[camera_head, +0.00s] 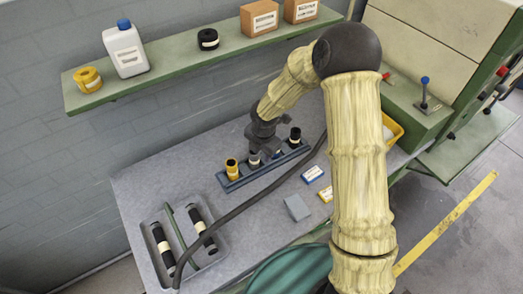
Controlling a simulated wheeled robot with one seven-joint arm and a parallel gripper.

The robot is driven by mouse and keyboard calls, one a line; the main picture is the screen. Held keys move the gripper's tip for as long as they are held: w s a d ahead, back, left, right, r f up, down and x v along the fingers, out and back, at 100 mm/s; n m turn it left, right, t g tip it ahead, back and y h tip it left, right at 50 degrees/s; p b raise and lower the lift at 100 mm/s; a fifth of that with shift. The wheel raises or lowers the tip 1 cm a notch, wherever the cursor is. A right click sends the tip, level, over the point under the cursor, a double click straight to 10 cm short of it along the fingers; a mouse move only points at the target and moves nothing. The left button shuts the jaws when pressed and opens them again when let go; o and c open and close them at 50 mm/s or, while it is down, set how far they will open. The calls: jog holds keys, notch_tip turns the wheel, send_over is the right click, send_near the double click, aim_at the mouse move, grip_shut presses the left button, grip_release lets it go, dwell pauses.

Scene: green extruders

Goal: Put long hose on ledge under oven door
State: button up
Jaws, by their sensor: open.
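A long dark hose (250,199) runs in a curve across the grey worktable, from beside my arm down to the front left, passing over the edge of a grey tray. My gripper (268,150) is open and points down over a blue-grey rack (235,183) that holds several small cylinders. It is apart from the hose, to the left of its upper end. My arm hides part of the table. At the top right is a machine with cream panels (440,25), seemingly the oven, with a green ledge (400,100) below them.
The tray (217,245) holds two black rollers and a green rod. Small blue and yellow boxes and a grey block (297,207) lie on the table. A yellow bin (394,128) stands behind my arm. A blue-knobbed lever (424,92) rises from the ledge. A green wall shelf (190,57) holds containers.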

jog(key=shift+r, duration=0.1)
notch_tip(320, 180, up, 12)
jog(key=s, duration=0.2)
jog(key=shift+d, duration=0.3)
dwell(0.5)
jog(key=s+d+r+m, duration=0.1)
jog(key=s+d+m, duration=0.6)
jog(key=m, duration=0.7)
jog(key=s+d+r+m, duration=0.1)
jog(key=s+d+m, duration=0.7)
jog(key=m, duration=0.6)
jog(key=shift+s+d+r+t+h, duration=0.15)
jog(key=shift+s+d+t+h, duration=0.15)
jog(key=shift+d, duration=0.45)
jog(key=shift+o, duration=0.5)
jog(key=shift+w, duration=0.1)
